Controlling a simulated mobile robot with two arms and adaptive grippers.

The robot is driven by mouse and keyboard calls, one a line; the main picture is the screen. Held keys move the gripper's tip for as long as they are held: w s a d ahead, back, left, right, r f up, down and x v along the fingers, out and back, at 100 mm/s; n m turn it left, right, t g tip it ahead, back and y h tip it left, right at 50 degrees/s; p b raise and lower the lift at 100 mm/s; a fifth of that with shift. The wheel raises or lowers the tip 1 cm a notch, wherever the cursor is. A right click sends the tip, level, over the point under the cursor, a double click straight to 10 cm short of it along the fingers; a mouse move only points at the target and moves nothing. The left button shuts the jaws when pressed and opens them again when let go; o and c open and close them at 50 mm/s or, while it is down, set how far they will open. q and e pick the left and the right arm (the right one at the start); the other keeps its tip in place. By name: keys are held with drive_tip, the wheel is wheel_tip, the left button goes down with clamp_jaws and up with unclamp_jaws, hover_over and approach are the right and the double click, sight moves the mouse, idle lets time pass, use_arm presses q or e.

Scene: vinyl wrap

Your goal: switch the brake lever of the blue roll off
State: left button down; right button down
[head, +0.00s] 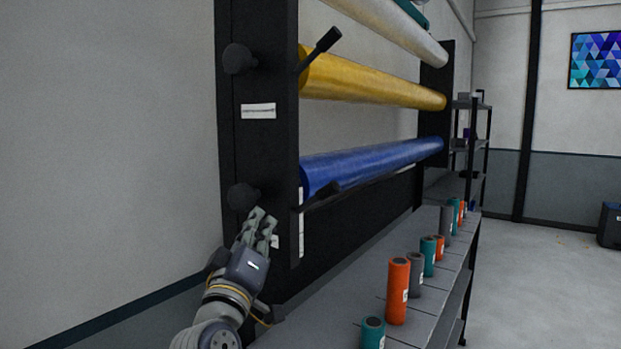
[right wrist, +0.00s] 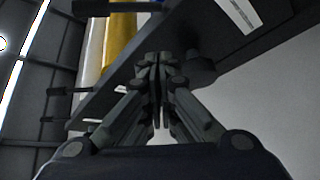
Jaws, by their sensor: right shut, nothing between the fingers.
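The blue roll (head: 375,163) hangs level in the black rack, below the yellow roll. Its black brake lever (head: 318,198) sticks out to the right from the rack's near upright, in front of the roll's near end. My right gripper (head: 259,228) is shut and empty. It is left of and below the lever, just below a round black knob (head: 243,197) on the upright's outer side, and apart from the lever. In the right wrist view its closed fingers (right wrist: 157,62) point toward the dark upright (right wrist: 125,85). My left gripper is not in view.
The yellow roll (head: 375,80) has its own lever (head: 319,50) higher up. A grey bench (head: 335,290) below the rack carries several small rolls, including an orange one (head: 397,290). The wall is at the left; open floor (head: 540,275) is at the right.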

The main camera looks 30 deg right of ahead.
drive_tip(key=s+d+r+m+g+h, duration=0.1)
drive_tip(key=s+r+m+h, duration=0.2)
drive_tip(key=s+r, duration=0.2)
drive_tip(key=shift+d+r+g, duration=0.25)
drive_tip(key=shift+r+g, duration=0.05)
drive_tip(key=shift+r, duration=0.15)
wheel_tip(320, 180, up, 4)
drive_tip(key=r+p, duration=0.1)
drive_tip(key=p, duration=0.6)
hover_over(317, 198)
drive_tip(key=a, duration=0.4)
drive_tip(key=f, duration=0.1)
drive_tip(key=d+f+p, duration=0.1)
drive_tip(key=s+f, duration=0.1)
drive_tip(key=f, duration=0.1)
drive_tip(key=shift+d+f+p, duration=0.1)
drive_tip(key=shift+d+p, duration=0.25)
drive_tip(key=shift+d, duration=0.05)
